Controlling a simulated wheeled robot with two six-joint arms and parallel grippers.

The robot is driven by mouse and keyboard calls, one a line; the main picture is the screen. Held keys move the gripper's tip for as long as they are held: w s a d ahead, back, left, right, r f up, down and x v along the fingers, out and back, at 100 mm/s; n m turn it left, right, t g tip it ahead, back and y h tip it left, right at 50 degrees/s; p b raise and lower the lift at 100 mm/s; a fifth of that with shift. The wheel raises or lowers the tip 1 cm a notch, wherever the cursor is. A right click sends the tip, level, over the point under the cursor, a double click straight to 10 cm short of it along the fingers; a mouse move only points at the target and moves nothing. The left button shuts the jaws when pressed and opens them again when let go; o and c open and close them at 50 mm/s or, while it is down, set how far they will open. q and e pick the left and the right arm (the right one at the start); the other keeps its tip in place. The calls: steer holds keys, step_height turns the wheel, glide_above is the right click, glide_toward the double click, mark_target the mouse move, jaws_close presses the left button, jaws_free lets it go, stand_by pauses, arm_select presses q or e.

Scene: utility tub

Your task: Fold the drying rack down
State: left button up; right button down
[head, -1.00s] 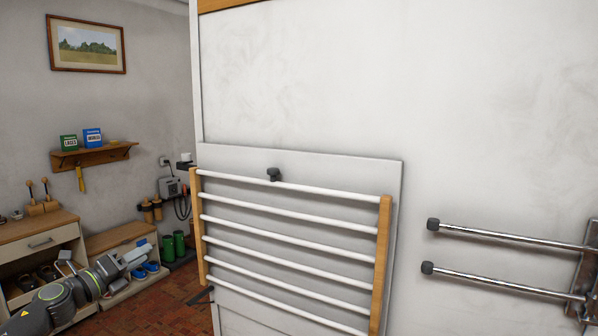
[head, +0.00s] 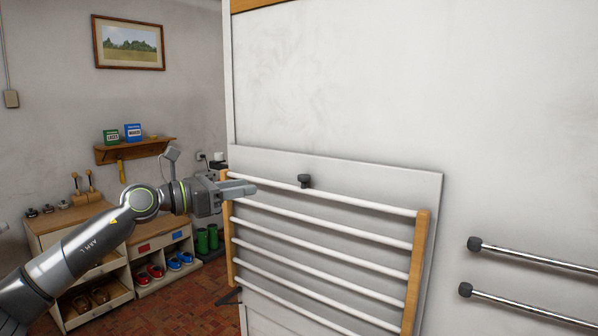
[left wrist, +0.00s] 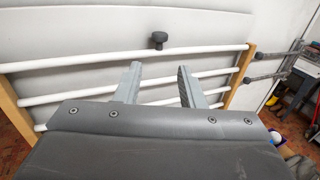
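The drying rack (head: 322,232) stands folded up against a white board (head: 380,172) on the wall, with white rungs between two wooden side rails. A dark knob (head: 304,181) sits on the board at its top rung. In the left wrist view the rack (left wrist: 60,62) and the knob (left wrist: 158,39) lie ahead of the fingers. My left gripper (head: 243,189) is in front of the rack's upper left corner; its fingers (left wrist: 157,84) are apart with nothing between them. Whether they touch a rung I cannot tell. My right gripper is not in view.
Two metal bars with dark end caps (head: 475,244) stick out at the right. At the left are a low shoe cabinet (head: 160,243), a wall shelf (head: 135,149) and green boots (head: 207,240). Red brick floor shows between the cabinet and the rack.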

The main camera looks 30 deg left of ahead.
mark_target(299, 178)
arm_select(q)
steer(key=p+x, duration=0.7)
steer(key=x, duration=0.6)
steer(key=shift+w+r+p, duration=0.15)
steer(key=shift+r+p, duration=0.05)
steer(key=shift+p, duration=0.1)
steer(key=shift+x, duration=0.75)
steer(key=shift+d+f, duration=0.1)
steer(key=shift+f, duration=0.05)
jaws_close()
